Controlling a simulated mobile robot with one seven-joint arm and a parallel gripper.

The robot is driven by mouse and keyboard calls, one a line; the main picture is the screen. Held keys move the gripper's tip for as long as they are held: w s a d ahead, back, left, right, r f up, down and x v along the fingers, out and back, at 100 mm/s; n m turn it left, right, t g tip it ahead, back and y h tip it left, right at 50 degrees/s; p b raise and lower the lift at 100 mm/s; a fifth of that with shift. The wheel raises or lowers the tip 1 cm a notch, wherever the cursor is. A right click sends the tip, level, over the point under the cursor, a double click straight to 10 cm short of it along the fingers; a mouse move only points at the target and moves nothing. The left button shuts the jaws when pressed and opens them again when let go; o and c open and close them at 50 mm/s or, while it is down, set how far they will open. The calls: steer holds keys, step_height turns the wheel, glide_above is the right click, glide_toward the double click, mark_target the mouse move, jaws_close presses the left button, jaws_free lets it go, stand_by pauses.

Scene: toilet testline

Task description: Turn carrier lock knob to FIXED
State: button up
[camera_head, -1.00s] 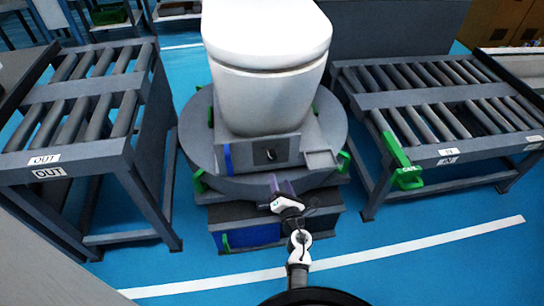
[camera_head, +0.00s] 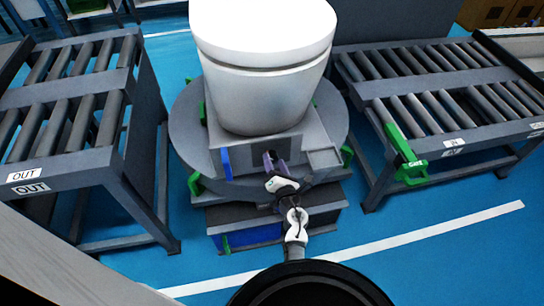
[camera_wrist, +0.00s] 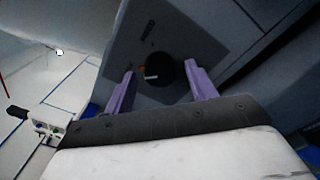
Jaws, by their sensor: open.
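The carrier lock knob (camera_wrist: 158,73) is a round black knob with a white pointer mark, on a dark grey panel in the wrist view. Small labels (camera_wrist: 149,28) sit on the panel near it, too blurred to read. My gripper (camera_wrist: 160,82) is open, with one purple finger on each side of the knob and visible gaps; whether the tips reach around it is unclear. In the head view my gripper (camera_head: 272,158) is in front of the carrier's front panel and hides the knob. A white toilet (camera_head: 262,70) stands on the carrier (camera_head: 302,142).
A blue tab (camera_head: 226,162) and a small tray (camera_head: 324,157) flank the panel. Green handles (camera_head: 194,184) ring the round turntable (camera_head: 180,130). Roller conveyors stand at left, marked OUT (camera_head: 30,188), and right (camera_head: 440,100), with a green gate (camera_head: 408,160).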

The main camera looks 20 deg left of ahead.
steer(key=shift+w+a, duration=0.2)
steer(key=shift+c, duration=0.5)
steer(key=c, duration=0.9)
